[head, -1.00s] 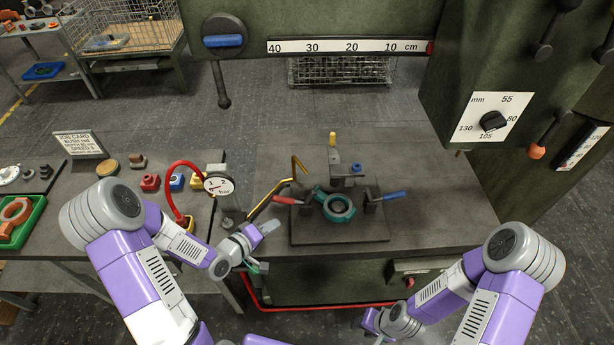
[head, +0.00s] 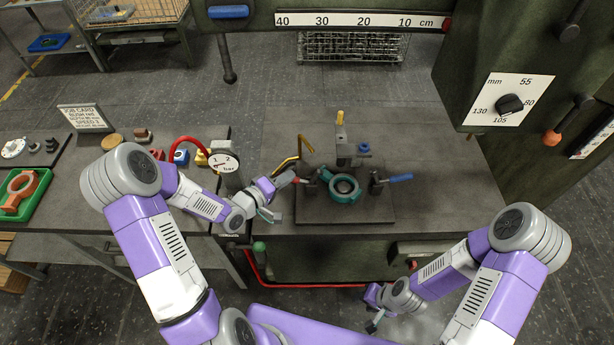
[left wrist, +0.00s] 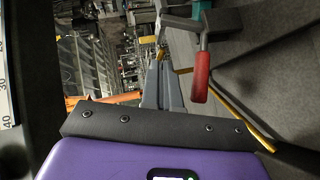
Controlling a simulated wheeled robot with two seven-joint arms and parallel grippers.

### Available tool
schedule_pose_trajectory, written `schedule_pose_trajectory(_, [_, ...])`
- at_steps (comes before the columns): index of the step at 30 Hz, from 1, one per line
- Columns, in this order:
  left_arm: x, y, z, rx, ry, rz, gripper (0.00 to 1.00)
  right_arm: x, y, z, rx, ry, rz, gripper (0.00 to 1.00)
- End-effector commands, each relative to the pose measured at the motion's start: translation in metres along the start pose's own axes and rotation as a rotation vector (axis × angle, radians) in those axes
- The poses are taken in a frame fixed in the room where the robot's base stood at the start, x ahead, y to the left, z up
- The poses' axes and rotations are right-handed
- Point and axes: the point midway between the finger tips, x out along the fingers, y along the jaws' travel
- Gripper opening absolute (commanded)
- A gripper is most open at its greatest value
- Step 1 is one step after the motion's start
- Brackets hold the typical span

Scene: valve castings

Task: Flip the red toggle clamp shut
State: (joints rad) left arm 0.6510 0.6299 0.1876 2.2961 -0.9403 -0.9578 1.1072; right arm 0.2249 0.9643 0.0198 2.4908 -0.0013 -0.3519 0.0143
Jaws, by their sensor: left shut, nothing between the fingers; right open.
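The red toggle clamp handle (head: 300,180) sticks out to the left from the clamp on the left side of the dark fixture plate (head: 345,217). The handle also shows in the left wrist view (left wrist: 202,77). A teal ring casting (head: 344,197) sits in the middle of the fixture. My left gripper (head: 284,179) is shut and empty, right beside the handle's outer end. In the left wrist view its fingers (left wrist: 162,85) lie left of the handle; contact cannot be told. My right gripper (head: 373,322) is open, low in front of the bench.
A blue-handled clamp (head: 400,178) stands on the fixture's right side. A bent yellow tube (head: 298,150) rises behind the red handle. A pressure gauge (head: 224,162) with a red hose stands left of my left gripper. The bench right of the fixture is clear.

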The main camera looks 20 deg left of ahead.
Motion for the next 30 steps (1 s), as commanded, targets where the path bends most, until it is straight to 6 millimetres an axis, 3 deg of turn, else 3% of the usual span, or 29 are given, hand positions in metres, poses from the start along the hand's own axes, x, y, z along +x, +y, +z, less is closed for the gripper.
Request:
schedule_pose_trajectory(5, [0.039,0.0,0.002,0.002,-0.003,0.002,0.0,0.005,0.002,0.0,0.0,0.0,0.0,0.41])
schedule_pose_trajectory(10, [0.056,-0.001,0.02,0.0,-0.004,0.0,0.0,0.008,0.003,0.0,0.0,0.0,0.0,0.41])
schedule_pose_trajectory(30, [0.067,0.002,0.031,0.009,-0.006,-0.005,0.0,0.009,0.003,0.0,0.0,0.0,0.0,0.41])
